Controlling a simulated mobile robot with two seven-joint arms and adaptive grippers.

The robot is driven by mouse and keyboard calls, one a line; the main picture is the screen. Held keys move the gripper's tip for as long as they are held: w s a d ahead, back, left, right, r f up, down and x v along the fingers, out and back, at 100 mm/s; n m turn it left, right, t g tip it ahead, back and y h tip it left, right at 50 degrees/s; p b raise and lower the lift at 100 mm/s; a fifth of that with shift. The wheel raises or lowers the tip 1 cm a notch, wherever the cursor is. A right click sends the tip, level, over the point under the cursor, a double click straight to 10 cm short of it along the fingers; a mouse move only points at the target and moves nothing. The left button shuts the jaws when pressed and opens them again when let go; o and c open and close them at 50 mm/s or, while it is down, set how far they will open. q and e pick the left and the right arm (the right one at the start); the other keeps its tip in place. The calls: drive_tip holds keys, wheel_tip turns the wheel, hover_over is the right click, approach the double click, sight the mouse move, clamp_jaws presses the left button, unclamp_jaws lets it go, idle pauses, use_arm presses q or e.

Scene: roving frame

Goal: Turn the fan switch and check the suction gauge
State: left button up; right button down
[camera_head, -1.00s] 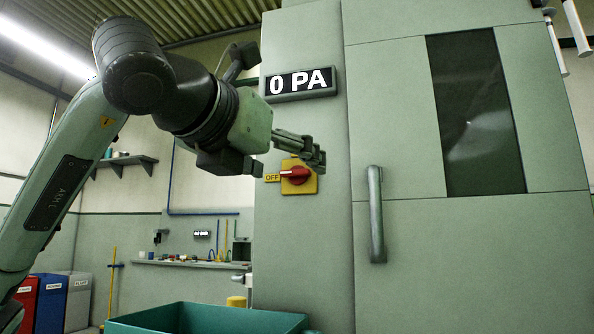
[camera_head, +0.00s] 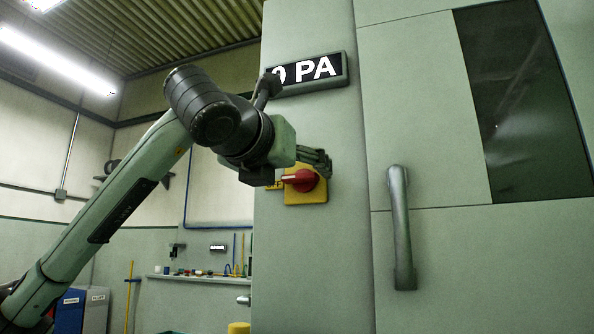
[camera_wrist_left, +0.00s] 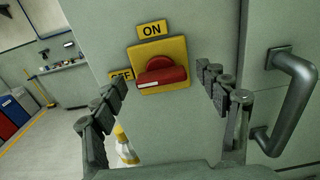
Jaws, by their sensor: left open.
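The fan switch (camera_head: 300,180) is a red knob on a yellow plate on the cabinet's front. In the left wrist view the red knob (camera_wrist_left: 162,72) lies crosswise, its white-marked end toward the OFF label (camera_wrist_left: 122,75); the ON label (camera_wrist_left: 152,29) is above. The suction gauge (camera_head: 312,72) reads "0 PA", its digit partly covered by my arm. My left gripper (camera_head: 318,160) is just in front of the switch's upper part. In the wrist view its fingers (camera_wrist_left: 165,92) are spread either side of the knob, apart from it. My right gripper is not in view.
A vertical grey door handle (camera_head: 401,228) is on the cabinet right of the switch. A dark window (camera_head: 520,100) is in the door above. A wall shelf with small items (camera_head: 200,277) and blue and grey bins (camera_head: 82,310) stand at the left, farther back.

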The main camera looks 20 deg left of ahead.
use_arm(q)
drive_tip(key=shift+w, duration=0.55)
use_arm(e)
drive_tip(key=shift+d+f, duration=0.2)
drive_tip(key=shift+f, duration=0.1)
use_arm(q)
drive_tip(key=shift+c, duration=0.5)
drive_tip(key=c, duration=1.1)
drive_tip(key=shift+o, duration=0.2)
